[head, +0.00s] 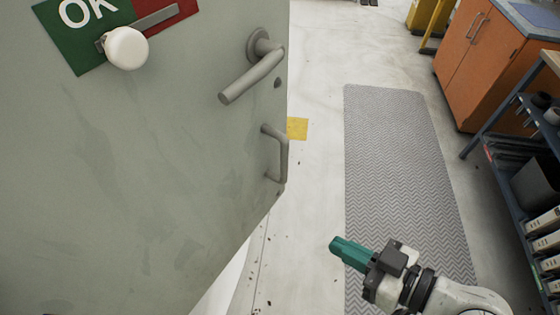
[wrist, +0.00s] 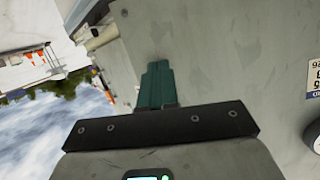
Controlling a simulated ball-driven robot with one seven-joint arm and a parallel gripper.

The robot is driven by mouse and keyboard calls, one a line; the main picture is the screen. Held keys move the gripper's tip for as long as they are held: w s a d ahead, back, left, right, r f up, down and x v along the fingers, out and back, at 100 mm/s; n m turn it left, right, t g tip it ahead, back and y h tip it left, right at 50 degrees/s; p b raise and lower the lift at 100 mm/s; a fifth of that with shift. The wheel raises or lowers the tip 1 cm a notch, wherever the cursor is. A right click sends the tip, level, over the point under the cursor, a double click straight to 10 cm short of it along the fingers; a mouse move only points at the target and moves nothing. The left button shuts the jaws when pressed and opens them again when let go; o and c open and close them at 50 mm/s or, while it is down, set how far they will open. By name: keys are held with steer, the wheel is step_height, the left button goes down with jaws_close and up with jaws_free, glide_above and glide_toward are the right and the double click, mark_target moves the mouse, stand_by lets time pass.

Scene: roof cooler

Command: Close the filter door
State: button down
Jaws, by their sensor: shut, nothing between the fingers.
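A large grey-green door (head: 140,190), which I take to be the filter door, fills the left of the head view and stands swung open. It carries a lever handle (head: 253,72) and, lower down by its free edge, a bar pull handle (head: 281,155). My gripper (head: 335,242) has green fingers, shut and empty, to the right of and apart from the door's lower free edge. In the wrist view the shut fingers (wrist: 157,66) point at a broad grey surface (wrist: 220,60); whether this is the door, I cannot tell.
A green-and-red OK sign (head: 90,45) with a white knob (head: 126,47) is on the door. A grey mat (head: 400,170) lies on the pale floor (head: 310,190). An orange cabinet (head: 475,60) and a blue-framed shelf (head: 510,185) stand at right.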

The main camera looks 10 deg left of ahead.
steer(key=a+r+n+y, duration=0.3)
steer(key=r+y, duration=0.1)
steer(key=r, duration=0.5)
steer(key=b, duration=0.2)
glide_toward(240, 171)
steer(key=shift+t, duration=0.3)
steer(key=p+x, duration=0.1)
steer(key=x, duration=0.1)
steer(key=p+x, duration=0.1)
steer(key=x, duration=0.2)
steer(key=shift+s+a+r, duration=0.15)
steer(key=shift+s+a, duration=0.05)
steer(key=shift+w+a+f, duration=0.2)
steer(key=shift+w+a, duration=0.25)
steer(key=shift+a, duration=0.3)
